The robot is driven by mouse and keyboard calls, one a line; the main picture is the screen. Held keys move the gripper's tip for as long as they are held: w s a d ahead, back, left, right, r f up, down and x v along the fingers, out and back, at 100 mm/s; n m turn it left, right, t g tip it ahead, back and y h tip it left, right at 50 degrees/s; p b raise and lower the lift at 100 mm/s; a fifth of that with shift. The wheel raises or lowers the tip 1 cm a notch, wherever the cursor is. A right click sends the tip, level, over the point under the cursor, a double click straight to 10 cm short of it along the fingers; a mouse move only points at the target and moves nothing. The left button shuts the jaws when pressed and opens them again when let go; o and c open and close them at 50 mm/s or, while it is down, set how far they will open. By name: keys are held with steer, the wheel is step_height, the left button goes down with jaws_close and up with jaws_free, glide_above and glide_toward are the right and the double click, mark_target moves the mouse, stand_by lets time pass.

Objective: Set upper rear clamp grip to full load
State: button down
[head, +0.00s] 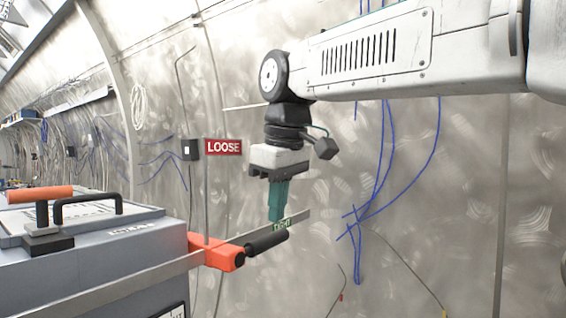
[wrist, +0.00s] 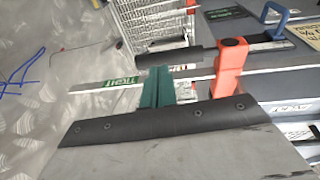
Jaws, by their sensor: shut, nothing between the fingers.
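The clamp has an orange sliding body (head: 218,252) with a black handle (head: 266,242) pointing right, on a long flat metal bar (head: 120,286). In the wrist view the orange body (wrist: 231,64) and black handle (wrist: 176,58) show beyond my fingers. A green TIGHT label (head: 282,225) sits near the bar's free end and also shows in the wrist view (wrist: 121,82). My gripper (head: 277,214) points down with its teal fingers shut and empty, close above the label and handle. In the wrist view the fingertips (wrist: 157,72) overlap the bar and handle; contact cannot be told.
A red LOOSE sign (head: 223,147) shows behind the clamp. Blue cables (head: 362,220) hang along the steel wall at right.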

steer(key=w+v, duration=0.2)
steer(key=v, duration=0.9)
steer(key=shift+s+d+r, duration=0.25)
steer(key=shift+s+r, duration=0.05)
steer(key=shift+s, duration=0.1)
steer(key=s+d+f+m, duration=0.2)
steer(key=d+f+m, duration=0.35)
steer(key=f, duration=0.85)
steer(key=s+d+f+m+h, duration=0.1)
steer(key=s+d+f+m, duration=0.6)
steer(key=s+d+f, duration=1.3)
steer(key=d+f, duration=0.1)
steer(key=d, duration=0.2)
steer(key=shift+s+d+g, duration=0.25)
steer(key=shift+d+g, duration=0.15)
